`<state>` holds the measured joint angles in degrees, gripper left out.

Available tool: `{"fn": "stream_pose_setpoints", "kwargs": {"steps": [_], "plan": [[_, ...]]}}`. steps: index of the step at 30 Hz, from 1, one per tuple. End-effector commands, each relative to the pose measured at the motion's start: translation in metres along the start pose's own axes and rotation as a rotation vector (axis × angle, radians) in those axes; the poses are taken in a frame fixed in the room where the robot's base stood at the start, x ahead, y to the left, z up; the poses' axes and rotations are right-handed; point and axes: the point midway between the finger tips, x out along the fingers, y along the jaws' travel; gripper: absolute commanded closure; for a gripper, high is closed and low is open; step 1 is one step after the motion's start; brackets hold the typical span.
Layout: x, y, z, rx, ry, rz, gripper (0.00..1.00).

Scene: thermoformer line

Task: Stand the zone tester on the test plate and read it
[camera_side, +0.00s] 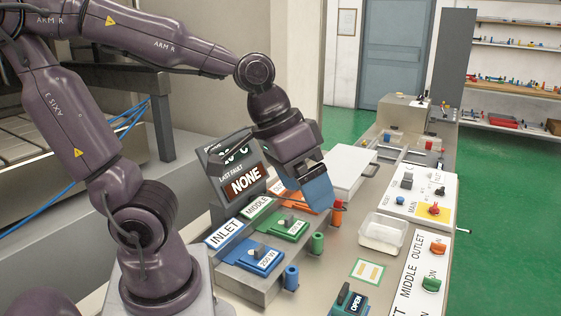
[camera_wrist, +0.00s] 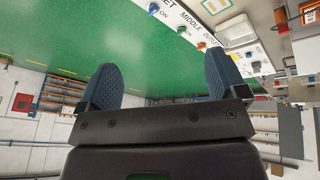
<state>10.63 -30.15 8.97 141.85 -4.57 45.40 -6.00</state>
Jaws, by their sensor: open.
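A teal block with a black handle and a dark label reading OPEN, which looks like the zone tester (camera_side: 349,303), stands at the bottom edge of the side view, partly cut off. A small white plate with a green border and yellow strips, which looks like the test plate (camera_side: 367,271), lies flat just behind it with nothing on it. My gripper (camera_side: 317,194) hangs above the bench, behind and left of both, near the orange module. In the wrist view my gripper (camera_wrist: 163,82) has its blue fingers wide apart with nothing between them.
Blue INLET (camera_side: 257,257) and green MIDDLE (camera_side: 283,226) modules sit left, with coloured cylinders in front. A display (camera_side: 243,181) reads NONE. A clear tray (camera_side: 383,233) stands behind the plate. The switch panel (camera_side: 418,263) lies right. A white box (camera_side: 348,170) is behind my gripper.

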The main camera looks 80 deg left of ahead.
Motion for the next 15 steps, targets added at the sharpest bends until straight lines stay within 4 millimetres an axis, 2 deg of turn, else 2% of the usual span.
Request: {"fn": "stream_pose_setpoints", "kwargs": {"steps": [1, 3, 6, 15], "plan": [[-0.015, -0.005, 0.003, 0.038, 0.043, -0.029, 0.09], [-0.028, -0.009, 0.008, 0.088, 0.075, -0.073, 0.09], [-0.039, -0.014, 0.013, 0.133, 0.101, -0.120, 0.09], [-0.043, -0.015, 0.016, 0.155, 0.109, -0.143, 0.09]]}}
